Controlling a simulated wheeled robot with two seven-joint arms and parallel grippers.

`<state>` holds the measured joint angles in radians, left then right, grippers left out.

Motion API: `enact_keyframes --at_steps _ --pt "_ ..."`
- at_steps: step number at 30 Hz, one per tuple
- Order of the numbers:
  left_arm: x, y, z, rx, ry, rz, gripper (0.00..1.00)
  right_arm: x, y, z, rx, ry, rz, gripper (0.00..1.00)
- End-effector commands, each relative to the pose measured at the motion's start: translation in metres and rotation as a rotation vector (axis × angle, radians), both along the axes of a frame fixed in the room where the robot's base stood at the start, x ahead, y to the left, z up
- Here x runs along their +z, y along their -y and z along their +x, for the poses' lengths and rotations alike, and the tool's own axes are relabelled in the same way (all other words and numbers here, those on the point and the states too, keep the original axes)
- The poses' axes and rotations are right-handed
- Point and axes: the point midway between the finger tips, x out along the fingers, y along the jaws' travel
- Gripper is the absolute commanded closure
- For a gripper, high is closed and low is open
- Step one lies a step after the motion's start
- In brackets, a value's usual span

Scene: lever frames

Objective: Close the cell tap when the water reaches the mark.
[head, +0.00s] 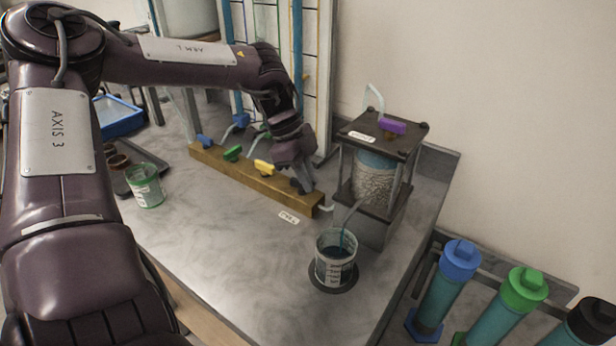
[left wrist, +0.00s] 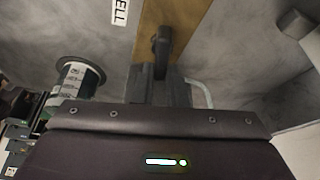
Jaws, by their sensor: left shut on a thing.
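My left gripper (head: 301,186) is shut on the dark tap lever at the right end of the wooden tap block (head: 228,178). The dark lever (left wrist: 162,42) shows between the fingers in the left wrist view. A label (head: 289,217), which seems to read CELL, lies beside that end. The cell (head: 374,182) is a clear cylinder with grey filling and bluish water, in a dark frame. A thin stream runs from its tube into a beaker (head: 322,264) holding dark blue water. The beaker has white markings; I cannot tell where the water stands against the mark. My right gripper is out of view.
Blue (head: 204,141), green (head: 232,153) and yellow (head: 264,167) levers stand along the block. A purple tap (head: 392,126) tops the cell frame. A green-rimmed cup (head: 145,186) stands left. Coloured-capped cylinders (head: 460,262) stand beyond the bench's right edge. The front bench is clear.

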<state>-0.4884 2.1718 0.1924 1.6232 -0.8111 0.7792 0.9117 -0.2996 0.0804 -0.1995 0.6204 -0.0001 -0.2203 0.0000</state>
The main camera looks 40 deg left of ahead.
Motion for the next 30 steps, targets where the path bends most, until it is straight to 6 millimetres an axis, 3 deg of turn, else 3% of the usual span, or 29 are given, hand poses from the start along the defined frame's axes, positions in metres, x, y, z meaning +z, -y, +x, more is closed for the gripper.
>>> enact_keyframes --at_steps 12,29,30 --pt "0.0003 0.0000 -0.0021 -0.203 0.000 0.002 1.00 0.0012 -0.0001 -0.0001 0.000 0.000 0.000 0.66" --pt "0.0004 0.0003 -0.0027 -0.236 0.001 0.001 1.00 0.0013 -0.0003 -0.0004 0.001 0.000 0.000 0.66" --pt "0.0004 0.0003 -0.0027 -0.236 0.001 0.001 0.87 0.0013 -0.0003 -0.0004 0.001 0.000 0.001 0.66"
